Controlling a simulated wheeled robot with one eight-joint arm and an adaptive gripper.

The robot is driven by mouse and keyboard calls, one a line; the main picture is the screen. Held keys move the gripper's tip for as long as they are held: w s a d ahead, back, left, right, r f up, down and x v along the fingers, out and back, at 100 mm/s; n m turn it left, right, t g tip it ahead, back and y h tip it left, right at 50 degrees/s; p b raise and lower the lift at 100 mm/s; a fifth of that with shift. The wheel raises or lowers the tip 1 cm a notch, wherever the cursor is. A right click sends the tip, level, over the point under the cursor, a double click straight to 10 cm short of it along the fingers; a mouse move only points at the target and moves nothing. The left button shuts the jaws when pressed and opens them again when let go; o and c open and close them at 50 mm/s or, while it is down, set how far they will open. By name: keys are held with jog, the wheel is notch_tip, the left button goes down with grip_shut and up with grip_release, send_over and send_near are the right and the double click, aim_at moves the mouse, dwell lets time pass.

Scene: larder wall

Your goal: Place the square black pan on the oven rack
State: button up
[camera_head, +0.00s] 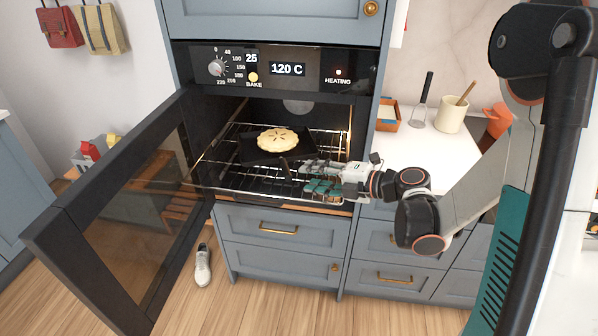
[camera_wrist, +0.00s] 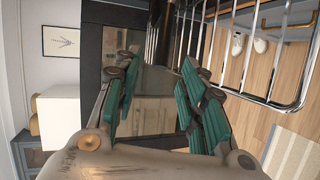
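The square black pan (camera_head: 247,152) sits inside the open oven, and it appears to rest on the wire oven rack (camera_head: 232,189). A pie (camera_head: 278,140) with a pale crust lies on the pan. The pan's dark handle (camera_head: 287,168) points toward the oven front. My gripper (camera_head: 308,177) is at the front right of the rack, just right of the handle's end. In the wrist view my gripper (camera_wrist: 160,78) has its teal pads wide apart with nothing clamped. The dark handle (camera_wrist: 159,35) shows just beyond and between the fingertips; I cannot tell whether they touch it.
The oven door (camera_head: 130,215) stands swung open to the left. The control panel (camera_head: 280,70) above reads 120 C. A counter at right holds a cream utensil pot (camera_head: 452,114) and a small orange box (camera_head: 387,117). A shoe (camera_head: 202,266) lies on the floor.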

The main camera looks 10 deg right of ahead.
jog(key=shift+p+v, duration=0.35)
jog(key=shift+v, duration=1.9)
jog(key=shift+c, duration=0.3)
